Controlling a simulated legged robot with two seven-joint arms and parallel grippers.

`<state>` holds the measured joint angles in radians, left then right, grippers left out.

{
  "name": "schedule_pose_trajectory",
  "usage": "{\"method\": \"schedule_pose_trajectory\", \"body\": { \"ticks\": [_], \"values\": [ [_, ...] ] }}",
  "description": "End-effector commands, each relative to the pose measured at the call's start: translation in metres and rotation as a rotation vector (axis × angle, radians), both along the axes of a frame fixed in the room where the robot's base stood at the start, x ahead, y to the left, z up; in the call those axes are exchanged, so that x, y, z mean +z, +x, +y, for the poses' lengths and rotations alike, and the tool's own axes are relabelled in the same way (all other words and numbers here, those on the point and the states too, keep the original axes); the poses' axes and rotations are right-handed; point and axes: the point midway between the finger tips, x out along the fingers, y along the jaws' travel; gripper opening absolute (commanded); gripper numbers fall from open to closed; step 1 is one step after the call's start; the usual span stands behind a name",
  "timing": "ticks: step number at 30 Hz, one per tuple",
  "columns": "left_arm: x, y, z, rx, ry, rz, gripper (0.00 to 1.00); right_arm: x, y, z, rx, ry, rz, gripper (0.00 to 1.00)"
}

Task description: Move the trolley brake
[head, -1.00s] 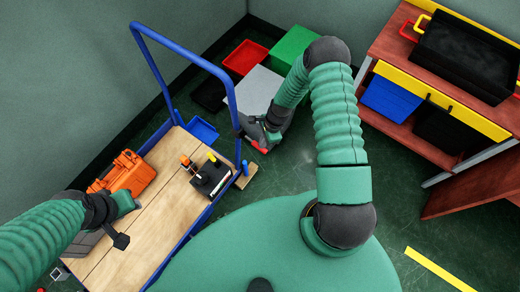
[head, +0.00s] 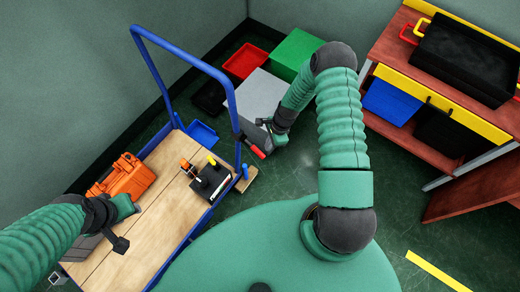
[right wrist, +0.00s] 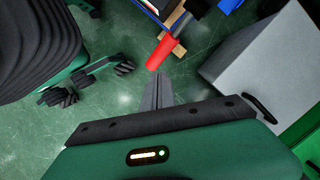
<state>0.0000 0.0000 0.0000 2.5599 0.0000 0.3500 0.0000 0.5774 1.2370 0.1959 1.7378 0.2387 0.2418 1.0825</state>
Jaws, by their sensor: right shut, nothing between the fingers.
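The trolley (head: 150,215) has a wooden deck, a blue frame and a tall blue push handle (head: 180,58). A lever with a red grip (head: 257,152) and a dark bar sticks out at its right side, near the foot of the push handle. In the right wrist view the red grip (right wrist: 160,52) lies just beyond my fingertips. My right gripper (head: 264,123) is shut and empty, its fingers (right wrist: 158,88) pointing towards the lever; I cannot tell whether they touch it. My left gripper (head: 121,240) is over the deck's near left part; its jaws are unclear.
An orange case (head: 125,178) and a small black box (head: 209,180) stand on the deck. A wooden block (head: 246,180) lies beside the trolley. A grey box (head: 258,93), a green bin (head: 292,50) and a red bin (head: 245,60) stand behind. A workbench (head: 395,45) is at right.

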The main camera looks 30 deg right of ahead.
Motion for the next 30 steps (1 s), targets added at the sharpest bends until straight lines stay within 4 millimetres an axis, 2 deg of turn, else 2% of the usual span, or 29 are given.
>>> {"method": "schedule_pose_trajectory", "body": {
  "ticks": [9,13,30],
  "values": [
    [0.001,0.000,0.000,0.000,0.000,0.000,0.36,0.002,-0.001,-0.004,0.001,0.000,0.001,0.00],
    [0.004,0.000,0.000,0.000,0.000,0.000,0.36,0.014,-0.001,-0.007,0.002,0.000,0.000,0.00],
    [0.021,0.000,0.000,0.000,0.000,0.000,0.36,0.142,-0.009,-0.040,0.001,0.000,-0.001,0.00]
  ]
}}
